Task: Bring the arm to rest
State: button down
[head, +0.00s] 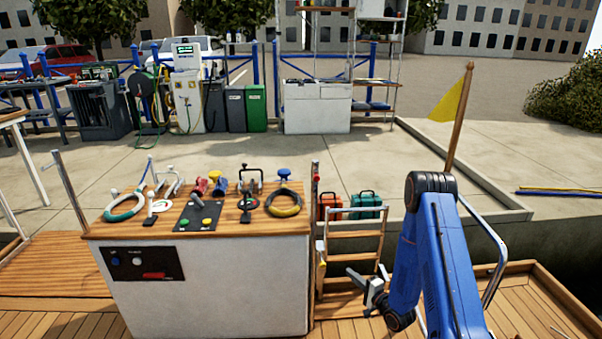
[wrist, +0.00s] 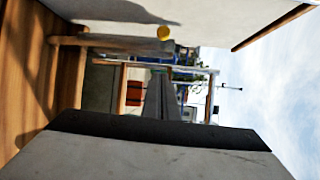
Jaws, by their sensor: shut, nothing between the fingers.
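My blue arm (head: 436,250) stands at the right of the head view, bent at a dark upper joint, with its lower link reaching down and forward. My gripper (head: 358,278) is at the lower middle, to the right of the white console and in front of the wooden ladder. It is shut and holds nothing. In the wrist view, a large grey and black shape fills the lower part, and the scene appears turned on its side.
The console (head: 205,285) has a wooden top with hoses, handles and a dark button panel (head: 198,216). The ladder (head: 352,242) stands close behind my gripper. Red (head: 330,206) and green (head: 366,205) cases sit beyond it. A yellow flag (head: 450,104) on a pole rises behind my arm.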

jog(key=d+r+n+g+h, duration=0.2)
jog(key=r+n+h, duration=0.1)
jog(key=r, duration=0.9)
jog(key=d+r+n+g+h, duration=0.1)
jog(key=d+r+n+h, duration=0.15)
jog(key=r, duration=0.95)
jog(key=s+d+r+n+g+h, duration=0.1)
jog(key=s+r+n+g+h, duration=0.15)
jog(key=s+r, duration=0.5)
jog(key=s+a+r+n+g, duration=0.1)
jog(key=s+r, duration=0.2)
jog(key=s, duration=1.1)
jog(key=s+a+r+n+g, duration=0.1)
jog(key=s+r, duration=0.3)
jog(key=s, duration=0.9)
jog(key=s+a+r+n+g, duration=0.1)
jog(key=s+r+n+g, duration=0.2)
jog(key=s, duration=1.1)
jog(key=shift+s+a+r, duration=0.3)
jog(key=shift+a+r, duration=0.1)
jog(key=shift+r, duration=0.2)
